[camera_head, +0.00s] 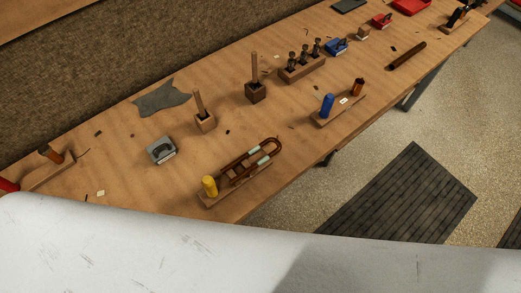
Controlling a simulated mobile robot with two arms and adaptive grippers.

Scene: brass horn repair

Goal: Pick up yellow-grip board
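The yellow-grip board (210,201) is a narrow wooden board near the front edge of the workbench, at the lower middle of the view. A yellow cylindrical grip (209,186) stands upright at its left end. A brown bent tube piece with pale sleeves (254,156) lies along the rest of the board. Neither of my grippers shows in the head view, so their state is hidden.
A blue-grip board (327,106) stands farther right along the bench's front edge. A grey block (162,150), a grey cloth (161,97) and wooden blocks with upright sticks (205,122) lie behind. A large white surface fills the bottom. A dark mat (405,195) lies on the floor.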

